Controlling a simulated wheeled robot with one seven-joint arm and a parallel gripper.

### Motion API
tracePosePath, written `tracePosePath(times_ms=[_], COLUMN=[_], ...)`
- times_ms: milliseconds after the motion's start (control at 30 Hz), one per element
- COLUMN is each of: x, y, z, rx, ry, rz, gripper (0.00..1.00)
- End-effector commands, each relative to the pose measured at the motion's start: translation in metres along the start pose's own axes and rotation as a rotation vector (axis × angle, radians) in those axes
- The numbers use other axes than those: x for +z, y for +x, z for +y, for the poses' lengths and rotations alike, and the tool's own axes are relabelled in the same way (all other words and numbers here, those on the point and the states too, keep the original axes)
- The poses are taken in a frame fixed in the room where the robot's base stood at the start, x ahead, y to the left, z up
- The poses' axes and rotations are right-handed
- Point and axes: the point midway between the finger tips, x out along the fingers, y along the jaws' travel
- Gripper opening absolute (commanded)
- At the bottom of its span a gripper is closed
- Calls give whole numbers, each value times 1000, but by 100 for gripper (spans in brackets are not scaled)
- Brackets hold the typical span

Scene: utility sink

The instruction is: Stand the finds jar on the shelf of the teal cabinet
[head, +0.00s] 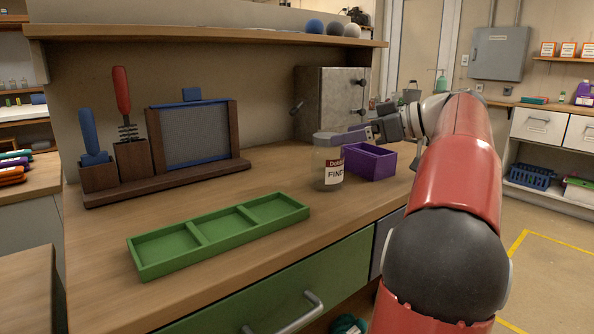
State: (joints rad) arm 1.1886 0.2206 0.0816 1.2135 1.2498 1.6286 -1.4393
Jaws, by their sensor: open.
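The finds jar (327,167) is a clear jar with a greyish lid and a white and dark red label reading "FIND". It stands upright on the wooden worktop, between the green tray and the purple box. My gripper (346,137) is open at the height of the jar's lid, reaching in from the right. Its fingers overlap the lid's right side in the head view. I cannot tell whether they touch it. I cannot make out a teal cabinet or its shelf in this view.
A green divided tray (141,259) lies in front, left of the jar. A purple box (371,164) stands close on the jar's right. A grey metal cabinet (322,103) stands behind. A wooden tool rack (180,180) is at left, and a shelf (200,36) overhangs the back.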

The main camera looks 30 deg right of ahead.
Motion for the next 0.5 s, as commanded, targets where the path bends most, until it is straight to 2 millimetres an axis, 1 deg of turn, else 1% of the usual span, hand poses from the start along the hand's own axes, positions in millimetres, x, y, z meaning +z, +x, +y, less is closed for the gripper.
tracePosePath(times_ms=[67,267,367,500], x=[1,-1,-2,-4], y=[1,23,35,57], z=[2,1,0,-2], rx=[5,4,3,2], ry=[-4,-5,-5,-4], rz=[10,10,10,8], gripper=[82,82,82,82])
